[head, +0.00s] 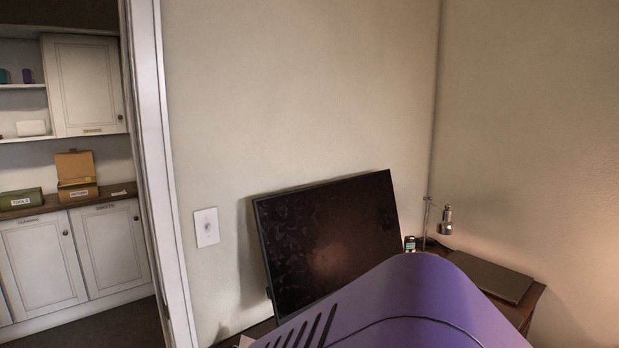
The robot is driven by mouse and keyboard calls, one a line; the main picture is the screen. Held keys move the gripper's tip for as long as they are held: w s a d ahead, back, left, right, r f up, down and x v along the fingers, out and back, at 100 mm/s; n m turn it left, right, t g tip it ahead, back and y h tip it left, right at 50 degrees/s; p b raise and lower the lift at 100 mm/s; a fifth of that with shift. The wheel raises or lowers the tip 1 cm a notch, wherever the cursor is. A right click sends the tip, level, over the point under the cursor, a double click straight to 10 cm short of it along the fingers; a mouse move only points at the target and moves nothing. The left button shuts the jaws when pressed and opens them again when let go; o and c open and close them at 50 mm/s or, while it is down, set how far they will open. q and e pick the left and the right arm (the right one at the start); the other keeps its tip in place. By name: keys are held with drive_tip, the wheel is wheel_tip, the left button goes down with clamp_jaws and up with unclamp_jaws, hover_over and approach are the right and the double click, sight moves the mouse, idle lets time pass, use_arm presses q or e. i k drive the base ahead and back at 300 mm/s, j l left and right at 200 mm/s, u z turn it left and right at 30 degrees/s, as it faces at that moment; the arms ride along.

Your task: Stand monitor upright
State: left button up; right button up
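The monitor (325,235) stands at the back of the desk near the wall, with its dark screen facing me. It looks tilted, with its top edge rising to the right. Its lower right part is hidden by a large purple shape close to the camera, so I cannot see its base or what it rests on. Neither of my grippers shows in the head view.
A small metal desk lamp (445,220) and a dark phone-like object (410,244) are right of the monitor. A closed dark laptop (492,279) lies on the desk's right end (536,298). A light switch (207,227) and doorway frame (160,170) are at left.

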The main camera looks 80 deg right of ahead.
sight(316, 241)
drive_tip(key=i+z, duration=0.15)
drive_tip(key=z, duration=0.25)
drive_tip(key=i+z, duration=0.1)
drive_tip(key=z, duration=0.3)
drive_tip(key=i+z, duration=0.15)
drive_tip(key=z, duration=0.3)
drive_tip(key=i+j+z, duration=0.1)
drive_tip(key=z, duration=0.3)
drive_tip(key=i+j+z, duration=0.15)
drive_tip(key=z, duration=0.3)
drive_tip(key=i+j+z, duration=0.2)
drive_tip(key=z, duration=0.25)
drive_tip(key=i+j+z, duration=0.1)
drive_tip(key=j+z, duration=0.15)
drive_tip(key=z, duration=0.2)
drive_tip(key=i+j+z, duration=0.15)
drive_tip(key=j+z, duration=0.15)
drive_tip(key=i+j+z, duration=0.1)
drive_tip(key=j+z, duration=0.2)
drive_tip(key=i+j+z, duration=0.1)
drive_tip(key=j+z, duration=0.2)
drive_tip(key=j, duration=0.2)
